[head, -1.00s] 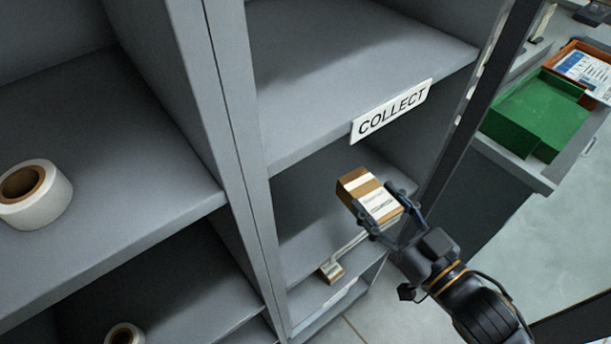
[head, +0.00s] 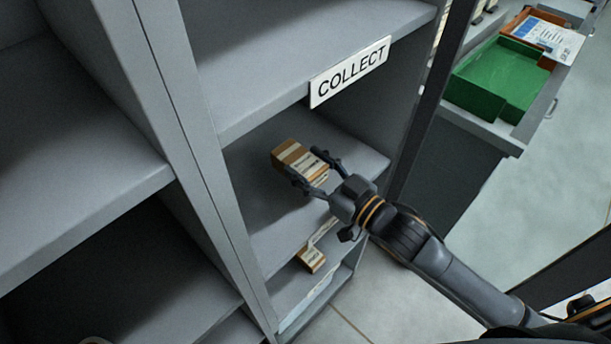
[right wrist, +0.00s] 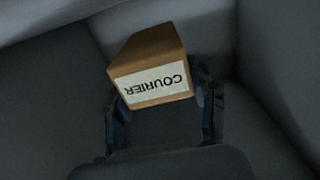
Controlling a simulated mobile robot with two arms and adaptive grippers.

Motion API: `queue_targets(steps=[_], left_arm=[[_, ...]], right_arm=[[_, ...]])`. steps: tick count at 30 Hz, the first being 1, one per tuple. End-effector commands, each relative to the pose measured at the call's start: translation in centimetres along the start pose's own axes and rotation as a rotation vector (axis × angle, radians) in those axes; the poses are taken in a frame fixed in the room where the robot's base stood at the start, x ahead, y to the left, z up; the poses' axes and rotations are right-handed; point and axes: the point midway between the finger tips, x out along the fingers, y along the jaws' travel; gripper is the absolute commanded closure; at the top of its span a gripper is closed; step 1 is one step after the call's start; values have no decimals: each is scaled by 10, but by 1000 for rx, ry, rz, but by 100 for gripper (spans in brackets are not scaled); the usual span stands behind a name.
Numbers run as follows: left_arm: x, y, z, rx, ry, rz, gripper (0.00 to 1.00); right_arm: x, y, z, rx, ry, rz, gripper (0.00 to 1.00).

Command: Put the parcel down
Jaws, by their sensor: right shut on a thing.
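The parcel (head: 290,157) is a small brown box with white labels. My right gripper (head: 313,171) is shut on it, one finger on each side, inside the shelf bay under the COLLECT sign (head: 350,72). In the right wrist view the parcel (right wrist: 150,66) shows a white label reading COURIER, between the fingers of my right gripper (right wrist: 160,100). The shelf board (head: 262,222) lies below the parcel; I cannot tell whether they touch. My left gripper is not in view.
Another brown box (head: 311,259) lies on a lower shelf. The board around the held parcel is clear. An upright panel (head: 161,130) bounds the bay at left. A green tray (head: 497,78) stands on a counter at right.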

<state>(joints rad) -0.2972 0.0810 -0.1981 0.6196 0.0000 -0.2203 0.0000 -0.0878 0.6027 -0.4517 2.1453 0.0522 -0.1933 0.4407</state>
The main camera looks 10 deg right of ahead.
Motion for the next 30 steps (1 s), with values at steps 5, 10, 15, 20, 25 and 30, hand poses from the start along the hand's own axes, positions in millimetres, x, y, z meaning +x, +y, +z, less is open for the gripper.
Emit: queue_targets(steps=[5, 10, 15, 20, 25, 30], left_arm=[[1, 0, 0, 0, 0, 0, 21], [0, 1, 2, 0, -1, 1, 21], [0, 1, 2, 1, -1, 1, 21], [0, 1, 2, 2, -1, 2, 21], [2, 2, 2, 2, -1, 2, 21], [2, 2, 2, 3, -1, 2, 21]], right_arm=[[10, 3, 11, 0, 3, 0, 84], [13, 4, 35, 1, 0, 0, 84], [13, 3, 46, -1, 2, -1, 84], [12, 3, 45, -1, 3, -2, 84], [12, 3, 50, -1, 2, -1, 84], [12, 3, 49, -1, 0, -1, 21]])
